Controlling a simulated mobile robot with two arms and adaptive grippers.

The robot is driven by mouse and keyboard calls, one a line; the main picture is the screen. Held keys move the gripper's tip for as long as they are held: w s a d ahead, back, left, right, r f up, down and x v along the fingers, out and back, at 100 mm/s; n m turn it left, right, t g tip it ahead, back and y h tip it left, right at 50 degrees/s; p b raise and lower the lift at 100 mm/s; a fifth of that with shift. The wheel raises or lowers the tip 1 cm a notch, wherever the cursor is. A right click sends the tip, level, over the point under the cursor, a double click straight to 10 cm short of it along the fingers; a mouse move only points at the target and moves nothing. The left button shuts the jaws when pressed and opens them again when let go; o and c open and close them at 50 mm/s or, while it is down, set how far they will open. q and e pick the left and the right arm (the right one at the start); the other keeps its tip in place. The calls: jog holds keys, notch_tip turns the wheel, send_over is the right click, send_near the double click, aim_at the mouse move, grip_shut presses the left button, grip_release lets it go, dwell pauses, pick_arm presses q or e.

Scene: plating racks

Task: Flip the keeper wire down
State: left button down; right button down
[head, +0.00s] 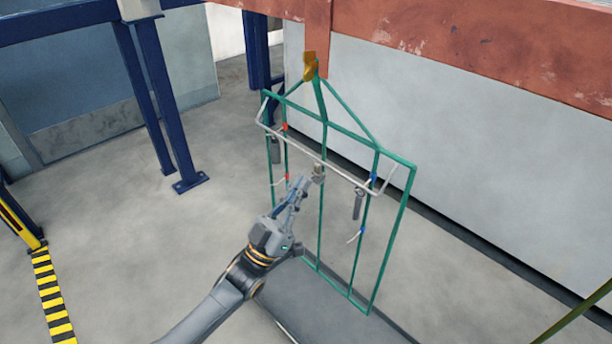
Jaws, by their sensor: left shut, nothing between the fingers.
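The green rack (388,233) hangs from a yellow hook (310,66). The keeper wire (300,147) is a pale grey U-shaped bar. It runs across the upper part of the rack, its end arms meeting the frame near the left and right sides. Its long bar stands out from the frame on my side. My right gripper is not in view.
More grey parts hang at the rack's left (275,150) and right (358,204). Small red and blue tipped hooks sit on its uprights. A rusty red beam (460,45) crosses above. Blue posts (160,100) stand left. The floor (120,220) left of the rack is clear.

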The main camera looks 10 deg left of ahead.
pick_arm(q)
jog(key=v, duration=0.7)
jog(key=shift+f, duration=0.2)
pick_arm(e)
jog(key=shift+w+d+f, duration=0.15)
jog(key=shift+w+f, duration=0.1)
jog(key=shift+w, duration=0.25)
pick_arm(q)
jog(key=shift+w, duration=0.1)
